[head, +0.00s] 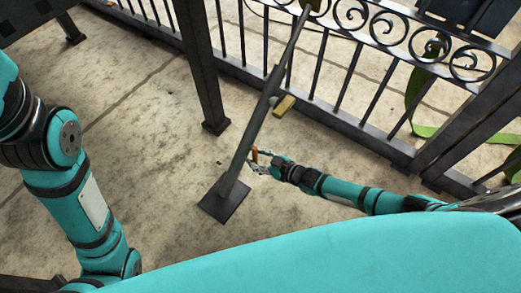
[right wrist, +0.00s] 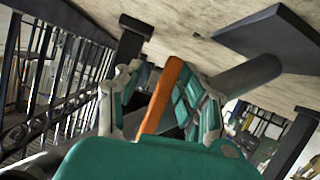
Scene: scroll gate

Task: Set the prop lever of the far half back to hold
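The slanted dark prop (head: 252,125) runs from a square foot plate (head: 224,200) on the floor up to the gate (head: 345,70). An orange lever (head: 254,154) is low on the prop, at my right gripper (head: 259,161). In the right wrist view the orange lever (right wrist: 163,92) stands between the fingers of my right gripper (right wrist: 150,85), close along the right finger. A gap shows on its left, so the gripper looks open around it. The prop tube (right wrist: 247,77) and foot plate (right wrist: 268,40) are beyond. My left gripper is out of view.
A yellow block (head: 284,106) sticks out from the prop higher up. A dark post (head: 202,65) stands left of the prop. A green strap (head: 424,110) hangs at the gate's right.

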